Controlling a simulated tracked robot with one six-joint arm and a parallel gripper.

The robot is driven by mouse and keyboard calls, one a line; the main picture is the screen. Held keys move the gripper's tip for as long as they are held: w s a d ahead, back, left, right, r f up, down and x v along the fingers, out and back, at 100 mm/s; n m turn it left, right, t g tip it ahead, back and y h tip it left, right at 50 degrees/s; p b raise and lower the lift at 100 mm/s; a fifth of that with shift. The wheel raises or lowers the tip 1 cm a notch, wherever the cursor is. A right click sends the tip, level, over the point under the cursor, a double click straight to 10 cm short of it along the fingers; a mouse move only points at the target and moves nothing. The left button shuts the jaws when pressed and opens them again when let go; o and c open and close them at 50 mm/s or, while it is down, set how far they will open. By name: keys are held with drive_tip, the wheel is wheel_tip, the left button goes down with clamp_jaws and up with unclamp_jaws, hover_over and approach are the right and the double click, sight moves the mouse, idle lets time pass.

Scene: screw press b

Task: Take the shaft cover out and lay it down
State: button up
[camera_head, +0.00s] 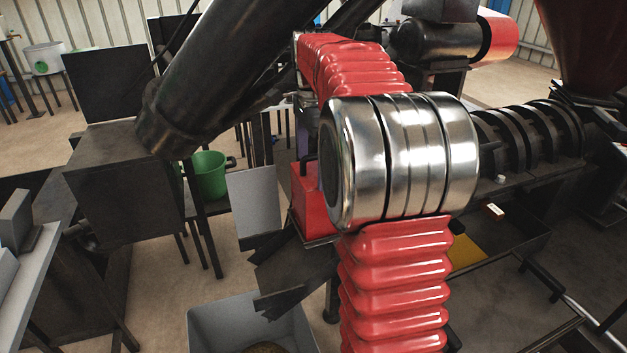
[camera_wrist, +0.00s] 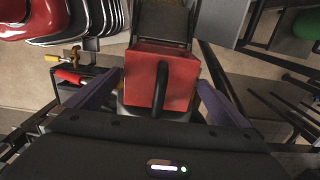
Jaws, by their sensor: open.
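The shaft cover looks like a red box (camera_wrist: 150,62) with a black curved handle (camera_wrist: 162,85) on its top. It sits on the press in the middle of the wrist view. My gripper (camera_wrist: 160,84) is open, with one purple finger on each side of the cover and a visible gap to each side. The fingers are empty; how far they are above the cover is hard to tell. In the head view the cover (camera_head: 312,208) shows partly behind my red sleeved arm and metal joint, which hide most of my gripper.
The press's dark ribbed barrel (camera_head: 530,135) runs to the right. A grey bin (camera_head: 208,325) stands on the floor below. A green bucket (camera_head: 210,178) is left of the press. Small tools with a red handle (camera_wrist: 70,76) lie left of the cover in the wrist view.

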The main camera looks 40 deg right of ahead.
sight(313, 172)
drive_tip(key=shift+f, duration=2.8)
drive_tip(key=shift+c, duration=0.5)
drive_tip(key=c, duration=1)
drive_tip(key=shift+r, duration=1.65)
drive_tip(key=shift+r, duration=0.3)
